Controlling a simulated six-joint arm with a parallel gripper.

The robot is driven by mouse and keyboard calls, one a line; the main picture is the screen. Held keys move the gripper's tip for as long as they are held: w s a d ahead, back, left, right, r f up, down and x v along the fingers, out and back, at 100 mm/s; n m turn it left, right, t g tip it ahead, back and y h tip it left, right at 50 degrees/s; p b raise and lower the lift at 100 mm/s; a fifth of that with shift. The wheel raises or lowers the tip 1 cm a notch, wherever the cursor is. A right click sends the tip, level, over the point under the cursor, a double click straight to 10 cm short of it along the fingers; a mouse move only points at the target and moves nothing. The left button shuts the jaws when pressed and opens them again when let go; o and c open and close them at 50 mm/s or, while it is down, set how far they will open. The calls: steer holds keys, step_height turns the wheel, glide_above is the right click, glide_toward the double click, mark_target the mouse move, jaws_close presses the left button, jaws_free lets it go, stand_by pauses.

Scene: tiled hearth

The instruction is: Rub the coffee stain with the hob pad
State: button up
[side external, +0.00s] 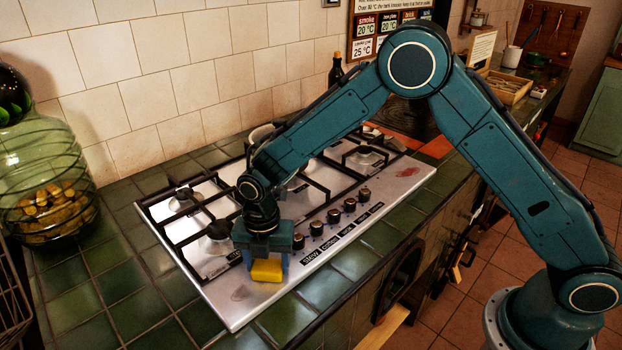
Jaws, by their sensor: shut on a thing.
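My gripper (266,260) points down over the front left part of the steel hob (215,305). It is shut on a yellow pad (267,271), which shows between the fingers, low at the hob surface. I cannot tell whether the pad touches the steel. A faint brownish stain (240,293) lies on the steel just left of and in front of the pad. A reddish stain (408,172) lies at the far right end of the hob.
Black pan grates (190,232) rise behind and left of my gripper. A row of knobs (333,215) and small labels (342,237) runs to its right. A large green glass jar (50,180) stands at left. Green tiles (85,318) in front are clear.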

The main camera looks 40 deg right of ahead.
mark_target(230, 299)
steer(key=shift+a, duration=4.7)
steer(key=shift+a+r, duration=0.1)
steer(key=shift+r, duration=0.05)
step_height(230, 299, up, 8)
